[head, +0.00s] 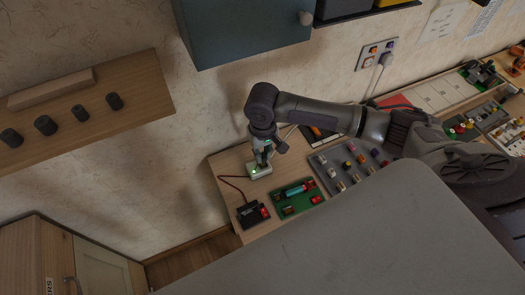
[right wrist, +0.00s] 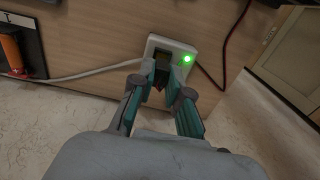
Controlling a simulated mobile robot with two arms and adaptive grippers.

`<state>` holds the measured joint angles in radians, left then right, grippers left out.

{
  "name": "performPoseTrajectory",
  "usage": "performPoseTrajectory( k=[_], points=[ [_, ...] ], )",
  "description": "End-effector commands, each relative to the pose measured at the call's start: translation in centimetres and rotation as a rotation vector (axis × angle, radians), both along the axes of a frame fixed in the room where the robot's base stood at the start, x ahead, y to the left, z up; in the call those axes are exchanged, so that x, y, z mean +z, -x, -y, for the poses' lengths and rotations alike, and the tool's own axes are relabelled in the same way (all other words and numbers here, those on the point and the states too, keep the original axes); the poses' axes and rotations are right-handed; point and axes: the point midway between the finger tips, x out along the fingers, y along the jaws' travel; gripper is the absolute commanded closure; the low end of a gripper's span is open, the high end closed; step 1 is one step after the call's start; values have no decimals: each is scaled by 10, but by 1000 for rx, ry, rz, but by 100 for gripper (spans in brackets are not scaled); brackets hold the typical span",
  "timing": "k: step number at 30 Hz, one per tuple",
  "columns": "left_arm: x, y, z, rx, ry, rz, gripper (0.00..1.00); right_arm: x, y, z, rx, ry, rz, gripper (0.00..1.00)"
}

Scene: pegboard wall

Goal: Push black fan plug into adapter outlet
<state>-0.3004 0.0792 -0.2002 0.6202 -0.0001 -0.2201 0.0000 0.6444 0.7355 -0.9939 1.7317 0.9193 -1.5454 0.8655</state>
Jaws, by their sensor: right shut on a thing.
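The white adapter (head: 262,174) lies on the wooden table near its left edge, with a green light lit on it. It also shows in the right wrist view (right wrist: 176,47). My right gripper (head: 262,158) points down at the adapter. In the right wrist view its fingers (right wrist: 163,77) are closed around a small dark plug (right wrist: 160,83), at the adapter's near side. The fingers hide most of the plug, so I cannot tell how deep it sits in the outlet. My left gripper is not in view.
A black box with a red switch (head: 250,215) is joined to the adapter by a dark red cord. A green board (head: 298,199) and a grey board with knobs (head: 340,172) lie to the right. A wooden shelf (head: 150,80) hangs at upper left.

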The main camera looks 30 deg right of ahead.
Motion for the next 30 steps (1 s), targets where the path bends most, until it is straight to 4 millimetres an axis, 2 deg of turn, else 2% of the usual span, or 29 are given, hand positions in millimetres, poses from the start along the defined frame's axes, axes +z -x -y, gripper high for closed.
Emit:
performPoseTrajectory(
  k=[19,30],
  points=[
    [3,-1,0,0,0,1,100,-1,0,0,0,-1,1,100],
    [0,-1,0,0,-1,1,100,-9,0,0,0,-1,1,100]
  ],
)
